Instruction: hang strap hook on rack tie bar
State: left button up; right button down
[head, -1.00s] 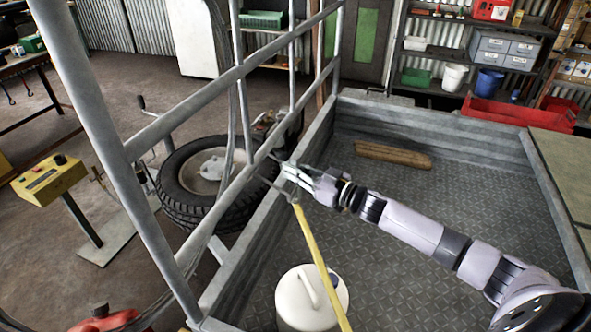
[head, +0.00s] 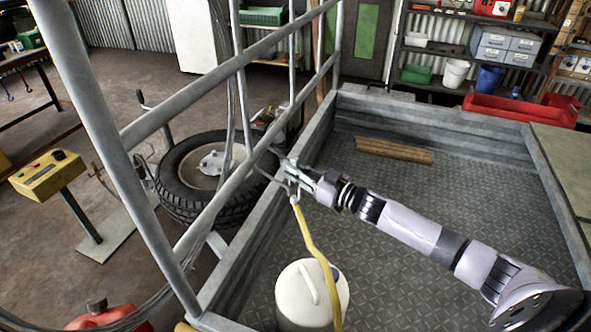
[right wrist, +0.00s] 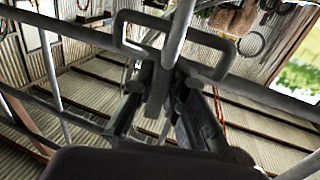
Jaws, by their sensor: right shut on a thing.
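My right gripper (head: 289,170) is shut on the grey metal strap hook (head: 294,190) beside the rack's lower rail (head: 235,188). The yellow strap (head: 312,243) hangs from the hook, past the white canister. In the right wrist view, my gripper (right wrist: 165,112) has its two dark fingers on either side of the hook's grey stem (right wrist: 158,92). The hook's rounded loops spread left and right above, close to the rack bars (right wrist: 265,93). I cannot tell whether the hook touches or sits over a bar. My left gripper is not in view.
The rack's thick post (head: 95,130) and upper rail (head: 190,100) stand at the left. The white canister (head: 305,300) stands on the trailer floor (head: 400,215) below the strap. A wooden piece (head: 393,151) lies farther back. Much of the floor is clear.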

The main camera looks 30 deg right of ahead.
jog(key=shift+f+b, duration=0.3)
jog(key=shift+f, duration=0.3)
jog(key=c, duration=1.5)
grip_release()
jog(key=shift+c, duration=0.2)
jog(key=shift+o, duration=0.4)
jog(key=o, duration=0.4)
jog(key=shift+f, duration=0.1)
jog(key=shift+c, duration=0.2)
jog(key=shift+a, duration=0.1)
